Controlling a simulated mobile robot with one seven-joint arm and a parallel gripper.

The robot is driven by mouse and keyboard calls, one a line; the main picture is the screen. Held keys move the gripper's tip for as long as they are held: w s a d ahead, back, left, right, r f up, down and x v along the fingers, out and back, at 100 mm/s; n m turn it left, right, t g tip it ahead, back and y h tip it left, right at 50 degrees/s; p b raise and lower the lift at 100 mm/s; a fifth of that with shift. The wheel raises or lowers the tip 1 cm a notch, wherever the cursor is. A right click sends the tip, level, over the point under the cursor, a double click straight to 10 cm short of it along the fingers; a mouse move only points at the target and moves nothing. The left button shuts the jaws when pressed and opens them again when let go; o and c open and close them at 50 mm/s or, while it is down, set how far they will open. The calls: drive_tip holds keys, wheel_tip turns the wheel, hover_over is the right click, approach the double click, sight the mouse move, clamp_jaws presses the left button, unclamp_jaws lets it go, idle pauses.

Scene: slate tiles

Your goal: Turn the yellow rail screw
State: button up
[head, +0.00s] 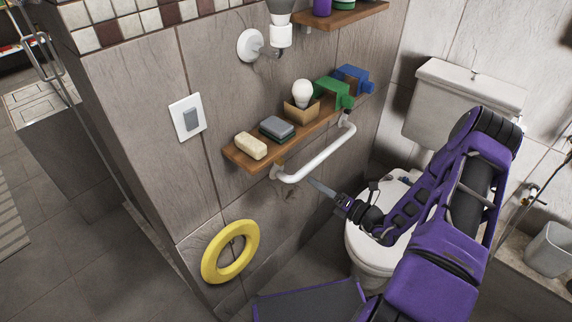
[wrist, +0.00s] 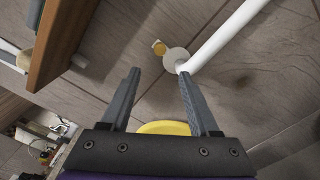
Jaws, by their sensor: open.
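The yellow rail screw (wrist: 159,47) is a small yellow head on the tiled wall, beside the round white end plate (wrist: 176,59) of the white rail (wrist: 222,36). In the head view the rail (head: 322,160) runs under a wooden shelf; I cannot clearly make out the screw there. My gripper (head: 311,182) points at the wall near the rail's left end. In the wrist view my gripper (wrist: 159,72) is open and empty, its fingers apart. The screw appears beyond the gap between the fingertips, and I see no contact with it.
A yellow ring (head: 213,267) is on the wall below. A toilet (head: 364,245) stands behind my arm.

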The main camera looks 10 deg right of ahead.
sight(282, 163)
drive_tip(key=x, duration=1.3)
drive_tip(key=shift+w+a, duration=0.1)
clamp_jaws()
